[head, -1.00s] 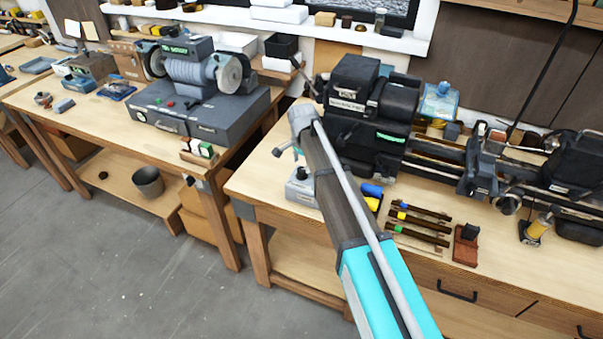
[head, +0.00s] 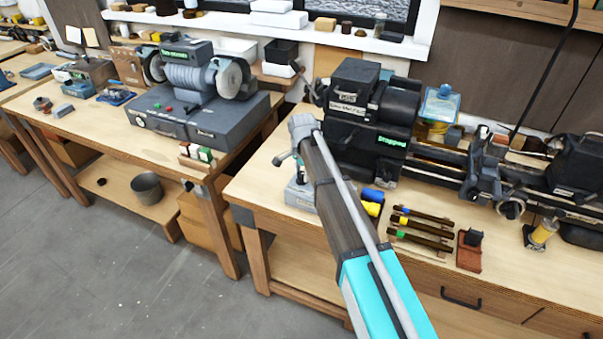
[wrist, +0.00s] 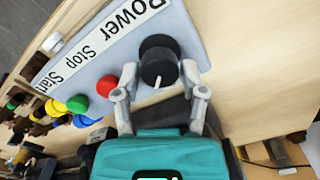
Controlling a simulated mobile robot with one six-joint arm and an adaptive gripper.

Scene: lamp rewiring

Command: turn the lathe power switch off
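The power switch is a black round knob (wrist: 160,62) with a white pointer mark, beside the word "Power" on a light grey control box (wrist: 100,60) in the wrist view. Next to it are a red button (wrist: 107,86) by "Stop" and a green button (wrist: 77,104) by "Start". My gripper (wrist: 160,76) is open, one finger on each side of the knob, with gaps that seem to remain. In the head view the control box (head: 300,199) sits at the bench's left end, partly hidden by my arm. The black lathe (head: 372,115) shows a green "Stopped" sign (head: 391,142).
Blue and yellow pieces (head: 372,200), several tool bars (head: 422,225) and a red-brown block (head: 469,250) lie right of my arm. A grinder (head: 190,80) stands on the left bench (head: 70,125).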

